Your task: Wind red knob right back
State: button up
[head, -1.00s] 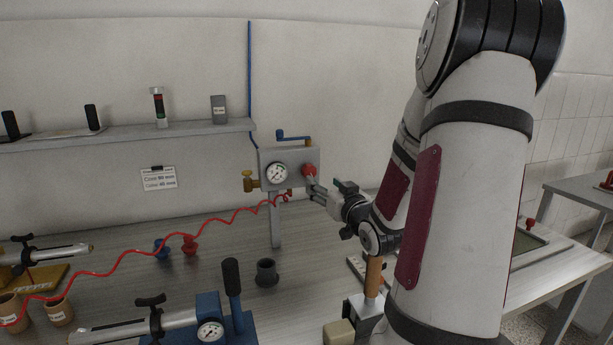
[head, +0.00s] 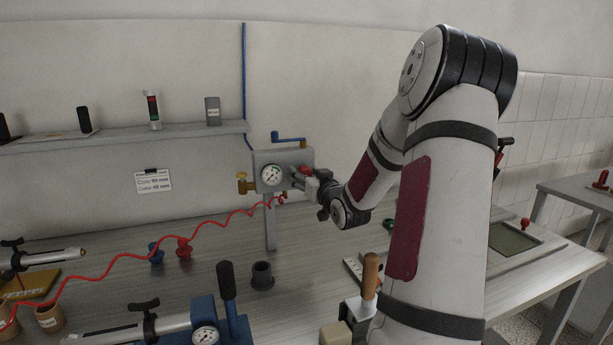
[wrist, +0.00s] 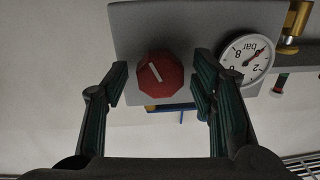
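The red knob (wrist: 161,74) is on the front of a grey panel (wrist: 195,20), with a pale pointer line on its face. In the wrist view it shows between and beyond the fingertips of my gripper (wrist: 160,85). The fingers are spread, with a gap on each side of the knob. In the head view my gripper (head: 312,182) is at the panel's right side and partly hides the knob (head: 305,170). A round gauge (head: 271,176) marked bar sits left of the knob; it also shows in the wrist view (wrist: 245,60), upside down, with a red needle.
A brass valve (head: 243,183) sticks out at the panel's left. A blue crank handle (head: 288,138) is on top. A red coiled hose (head: 150,252) runs across the bench below.

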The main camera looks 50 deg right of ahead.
jog(key=c, duration=0.9)
jog(key=shift+n, duration=0.3)
jog(key=n+b, duration=0.2)
jog(key=shift+w+n, duration=0.1)
jog(key=shift+n, duration=0.3)
jog(key=n+b, duration=1.2)
jog(key=b, duration=0.2)
jog(key=n+g+h+b, duration=0.1)
jog(key=n+b, duration=1.2)
jog(key=b, duration=0.1)
jog(key=shift+a+f, duration=0.15)
jog(key=shift+b, duration=0.3)
